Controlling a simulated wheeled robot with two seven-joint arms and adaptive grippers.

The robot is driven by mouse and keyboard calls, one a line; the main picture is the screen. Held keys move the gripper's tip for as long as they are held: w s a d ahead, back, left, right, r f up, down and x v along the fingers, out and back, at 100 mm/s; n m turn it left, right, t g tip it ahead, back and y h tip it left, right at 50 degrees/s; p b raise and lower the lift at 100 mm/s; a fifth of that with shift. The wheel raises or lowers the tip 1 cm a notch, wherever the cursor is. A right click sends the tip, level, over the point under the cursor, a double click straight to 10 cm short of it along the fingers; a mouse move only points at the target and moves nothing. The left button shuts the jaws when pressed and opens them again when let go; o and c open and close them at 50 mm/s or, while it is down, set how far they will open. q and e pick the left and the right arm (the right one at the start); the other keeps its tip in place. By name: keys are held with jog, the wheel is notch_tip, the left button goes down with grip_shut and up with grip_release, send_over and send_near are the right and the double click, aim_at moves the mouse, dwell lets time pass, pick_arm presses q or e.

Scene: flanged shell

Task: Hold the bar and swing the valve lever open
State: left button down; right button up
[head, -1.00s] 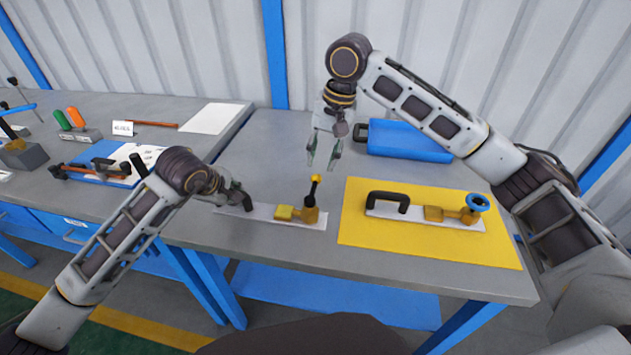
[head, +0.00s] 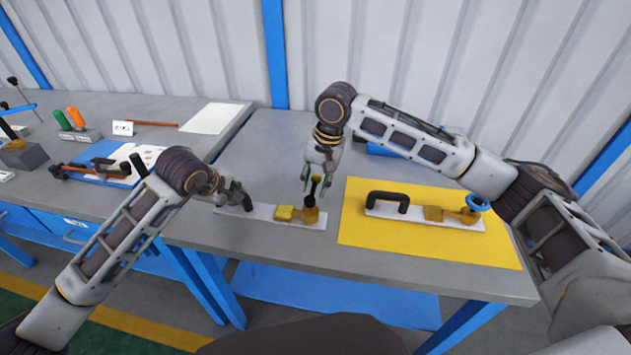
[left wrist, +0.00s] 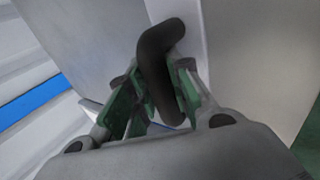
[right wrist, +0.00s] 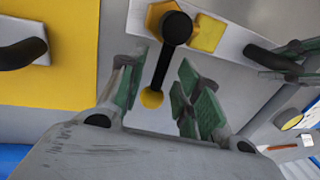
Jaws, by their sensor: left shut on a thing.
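The valve plate (head: 265,213) lies on the grey bench, with a black bar at its left end and a brass valve (head: 310,214) at its right end. My left gripper (left wrist: 155,100) is shut on the black bar (left wrist: 158,55). The valve's lever (right wrist: 165,60) is black with a yellow tip (right wrist: 152,98); in the head view it stands up from the valve. My right gripper (head: 314,188) is over the lever. In the right wrist view its green-padded fingers (right wrist: 155,95) are spread apart, with the lever's tip between them.
A yellow mat (head: 365,236) to the right holds a similar plate with a black handle (head: 388,199) and a blue wheel (head: 477,202). A blue tray is mostly hidden behind my right arm. A blue mat and tools are on the left bench.

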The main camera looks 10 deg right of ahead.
jog(key=shift+c, duration=0.2)
grip_shut()
jog(key=shift+d+m, duration=0.2)
jog(key=shift+m, duration=0.2)
jog(key=shift+s+d+m+t, duration=0.15)
jog(key=shift+s+d+m, duration=0.1)
jog(key=shift+m, duration=0.4)
jog(key=shift+s+d+m+t, duration=0.15)
jog(key=shift+d+m, duration=0.1)
jog(key=shift+m, duration=0.4)
jog(key=m, duration=0.1)
jog(key=s+m, duration=0.1)
jog(key=m, duration=0.1)
jog(key=shift+d+h, duration=0.35)
jog(key=shift+h, duration=0.05)
jog(key=m, duration=0.2)
jog(key=s+m, duration=0.1)
jog(key=m, duration=0.1)
jog(key=s+m+h, duration=0.1)
jog(key=m, duration=0.1)
jog(key=shift+s+d+t, duration=0.2)
jog(key=shift+d+t, duration=0.15)
jog(key=shift+t, duration=0.05)
jog(key=shift+s+a+r+m+h, duration=0.15)
jog(key=shift+s+m, duration=0.3)
jog(key=shift+m, duration=0.6)
jog(key=shift+s+d+f+m+h, duration=0.1)
jog(key=shift+s+m+h, duration=0.25)
jog(key=shift+m, duration=0.7)
jog(key=shift+s, duration=0.15)
